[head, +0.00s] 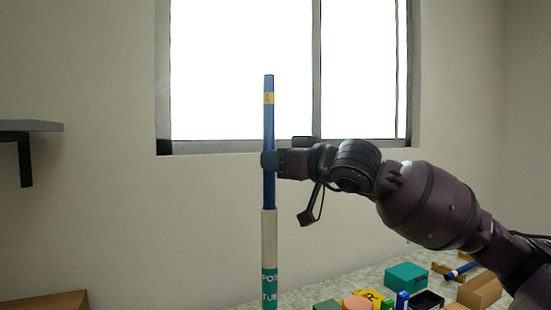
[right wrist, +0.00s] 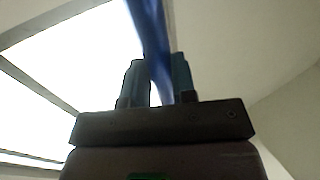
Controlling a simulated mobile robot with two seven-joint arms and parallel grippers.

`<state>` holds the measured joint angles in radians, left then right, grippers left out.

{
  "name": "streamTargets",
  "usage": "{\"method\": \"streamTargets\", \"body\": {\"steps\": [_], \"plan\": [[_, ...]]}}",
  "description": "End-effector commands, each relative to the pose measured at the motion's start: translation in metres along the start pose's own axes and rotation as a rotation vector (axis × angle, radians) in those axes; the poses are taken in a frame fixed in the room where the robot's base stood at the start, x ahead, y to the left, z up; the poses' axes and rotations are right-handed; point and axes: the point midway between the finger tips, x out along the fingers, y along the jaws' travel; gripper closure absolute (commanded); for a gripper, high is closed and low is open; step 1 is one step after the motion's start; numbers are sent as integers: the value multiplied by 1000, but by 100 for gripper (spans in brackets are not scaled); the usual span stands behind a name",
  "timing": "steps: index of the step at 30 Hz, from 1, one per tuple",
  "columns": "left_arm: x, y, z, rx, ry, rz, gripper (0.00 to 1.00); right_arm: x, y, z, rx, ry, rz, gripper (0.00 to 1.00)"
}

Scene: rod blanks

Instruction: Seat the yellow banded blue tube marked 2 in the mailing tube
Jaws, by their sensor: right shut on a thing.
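The blue tube (head: 269,122) with a yellow band near its top stands upright in the head view. My right gripper (head: 269,161) is shut on it around its middle. Its lower end meets the top of the mailing tube (head: 269,240), a pale upright tube with a teal lettered band; whether the end is inside or just in front of the mouth I cannot tell. No number is readable on the blue tube. In the right wrist view the blue tube (right wrist: 151,40) runs up between the two fingers. My left gripper is not in view.
The speckled table (head: 350,285) holds a teal box (head: 406,277), a dark tray (head: 427,301), a wooden block (head: 480,290) and another blue rod (head: 462,270) at right. A wall shelf (head: 30,126) is at left. The air around the upright tube is clear.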

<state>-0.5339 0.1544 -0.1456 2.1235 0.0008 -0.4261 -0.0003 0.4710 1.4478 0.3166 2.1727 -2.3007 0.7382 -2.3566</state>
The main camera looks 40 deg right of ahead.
Motion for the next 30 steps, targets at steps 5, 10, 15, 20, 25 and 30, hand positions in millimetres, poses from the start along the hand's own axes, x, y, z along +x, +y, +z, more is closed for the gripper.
{"method": "streamTargets", "body": {"steps": [5,10,15,20,25,30], "plan": [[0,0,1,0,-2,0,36,0,0,5,1,-1,-1,100],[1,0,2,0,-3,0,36,0,0,8,1,-1,-1,100],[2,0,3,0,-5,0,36,0,0,11,0,0,-1,100],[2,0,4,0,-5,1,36,0,0,14,0,1,-1,100],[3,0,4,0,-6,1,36,0,0,18,0,0,-1,100],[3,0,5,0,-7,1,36,0,0,21,0,-1,-1,100]]}}
